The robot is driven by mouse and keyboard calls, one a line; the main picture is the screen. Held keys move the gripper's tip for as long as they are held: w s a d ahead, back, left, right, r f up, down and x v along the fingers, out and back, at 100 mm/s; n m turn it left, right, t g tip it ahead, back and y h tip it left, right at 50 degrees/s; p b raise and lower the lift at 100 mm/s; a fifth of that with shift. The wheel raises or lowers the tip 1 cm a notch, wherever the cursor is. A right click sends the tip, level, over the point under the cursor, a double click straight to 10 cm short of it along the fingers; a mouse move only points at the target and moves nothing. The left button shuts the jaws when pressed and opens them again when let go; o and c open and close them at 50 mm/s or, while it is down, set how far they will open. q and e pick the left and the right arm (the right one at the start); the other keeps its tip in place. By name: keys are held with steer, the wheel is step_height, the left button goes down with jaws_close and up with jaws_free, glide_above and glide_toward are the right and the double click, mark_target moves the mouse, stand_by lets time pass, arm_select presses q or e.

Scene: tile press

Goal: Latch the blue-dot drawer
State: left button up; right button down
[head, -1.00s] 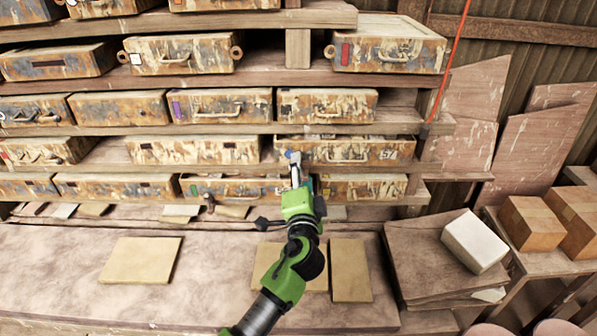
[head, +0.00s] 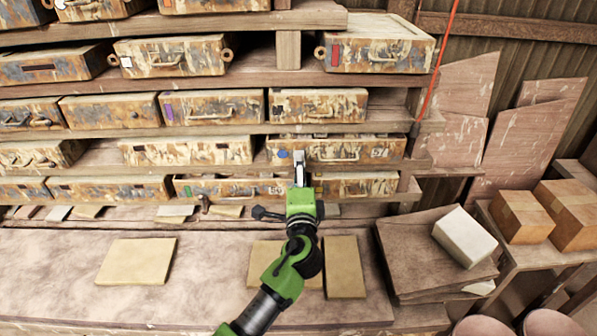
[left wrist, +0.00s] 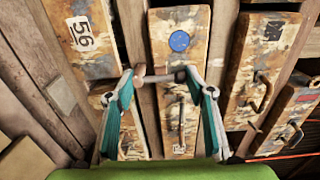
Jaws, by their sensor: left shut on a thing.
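The blue-dot drawer (head: 352,150) is a worn, paint-flaked box on the shelf, with a blue dot (head: 283,154) at its left end and a handle on its front. In the left wrist view the drawer (left wrist: 166,52) stands on end, with the dot (left wrist: 179,41) near the top. My left gripper (head: 300,158) is in front of the drawer, just right of the dot. In the wrist view its teal fingers (left wrist: 160,74) are shut on a short grey metal bar (left wrist: 163,76) lying across the drawer front, below the dot. Whether the bar touches the drawer is unclear. My right gripper is not in view.
Other drawers surround it; one marked 56 (left wrist: 78,36) is beside it in the wrist view. A workbench (head: 60,270) with flat tan slabs (head: 137,261) runs below. Stacked boards (head: 425,250) with a white block (head: 469,238) and cardboard boxes (head: 522,218) stand at right.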

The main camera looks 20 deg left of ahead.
arm_select(q)
steer(key=shift+f, duration=0.4)
steer(key=o, duration=1)
steer(key=shift+o, duration=0.2)
steer(key=shift+d+r, duration=0.1)
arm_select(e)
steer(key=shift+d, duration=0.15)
arm_select(q)
steer(key=v, duration=1.2)
steer(key=shift+r, duration=0.1)
